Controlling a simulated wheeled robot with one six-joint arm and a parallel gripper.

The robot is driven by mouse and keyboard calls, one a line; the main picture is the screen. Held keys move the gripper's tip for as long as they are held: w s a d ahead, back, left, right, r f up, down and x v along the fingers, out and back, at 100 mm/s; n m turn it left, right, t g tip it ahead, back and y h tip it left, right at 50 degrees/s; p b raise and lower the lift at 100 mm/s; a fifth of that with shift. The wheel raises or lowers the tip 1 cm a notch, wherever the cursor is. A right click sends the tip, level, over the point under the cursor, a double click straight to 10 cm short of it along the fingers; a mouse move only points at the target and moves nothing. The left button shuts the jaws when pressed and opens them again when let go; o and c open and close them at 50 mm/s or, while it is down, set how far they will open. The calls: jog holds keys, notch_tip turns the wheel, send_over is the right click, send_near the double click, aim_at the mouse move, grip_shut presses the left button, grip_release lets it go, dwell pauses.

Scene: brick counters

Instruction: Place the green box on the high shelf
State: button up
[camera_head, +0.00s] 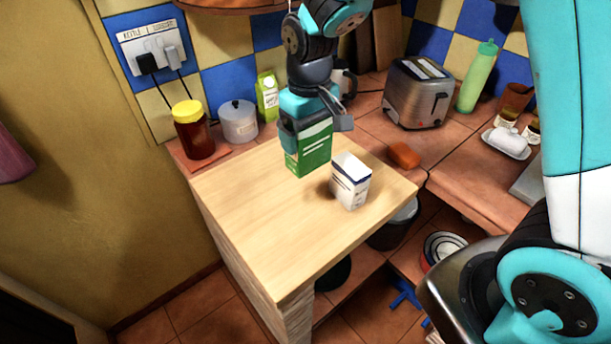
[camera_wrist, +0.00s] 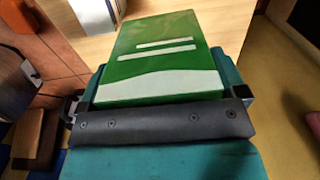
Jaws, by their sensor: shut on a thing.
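The green box (camera_head: 311,152) with white stripes is held in my gripper (camera_head: 315,125) above the light wooden counter top. In the wrist view the green box (camera_wrist: 165,62) fills the middle, with its white-banded end between the jaws of my gripper (camera_wrist: 160,100). My gripper is shut on it. The box looks upright and slightly tilted in the head view; whether its bottom touches the wood is hard to tell. A high shelf is not clearly seen; only a curved wooden edge (camera_head: 225,5) shows at the top of the head view.
A white box (camera_head: 350,182) stands on the wooden top (camera_head: 265,225), just right of the green box. Behind are a yellow-lidded jar (camera_head: 193,130), a pale canister (camera_head: 238,122) and a green carton (camera_head: 267,97). A toaster (camera_head: 418,92) and green bottle (camera_head: 477,77) stand at right. The front wood is clear.

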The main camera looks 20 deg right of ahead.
notch_tip(320, 180, down, 13)
jog(key=shift+f+p, duration=0.1)
jog(key=shift+p, duration=0.7)
jog(key=shift+f, duration=0.1)
jog(key=o, duration=0.6)
